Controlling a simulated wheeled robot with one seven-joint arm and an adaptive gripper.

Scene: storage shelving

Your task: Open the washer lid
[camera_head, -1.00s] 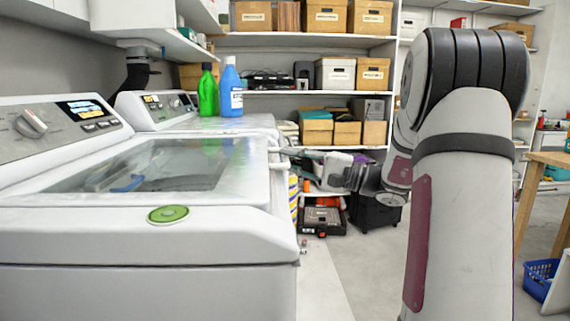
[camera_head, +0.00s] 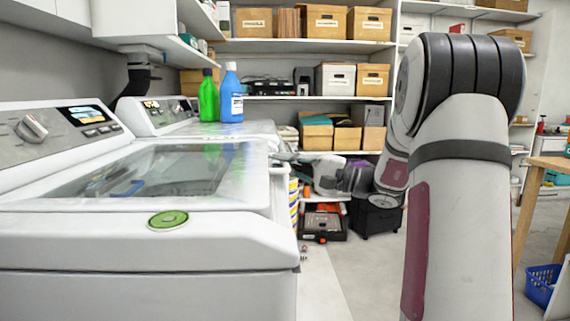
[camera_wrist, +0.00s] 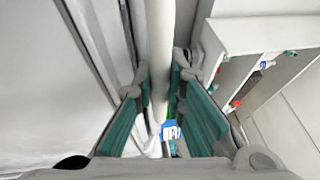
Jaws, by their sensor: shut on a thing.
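The near white washer (camera_head: 140,245) stands at the left in the head view, its lid (camera_head: 235,195) with a dark glass window lying down flat. The lid's handle (camera_head: 279,170) is a white bar along the right edge; it also shows in the wrist view (camera_wrist: 160,50) running between the fingers. My gripper (camera_head: 285,156) is at the far part of this handle. In the wrist view my gripper (camera_wrist: 162,90) has its teal-padded fingers on both sides of the bar, shut on it. The exact contact is small and partly hidden in the head view.
A second washer (camera_head: 215,127) stands behind, with a green bottle (camera_head: 208,97) and a blue bottle (camera_head: 231,98) on it. Shelves with boxes (camera_head: 325,22) fill the back. A black case (camera_head: 376,215) stands on the floor beyond the arm.

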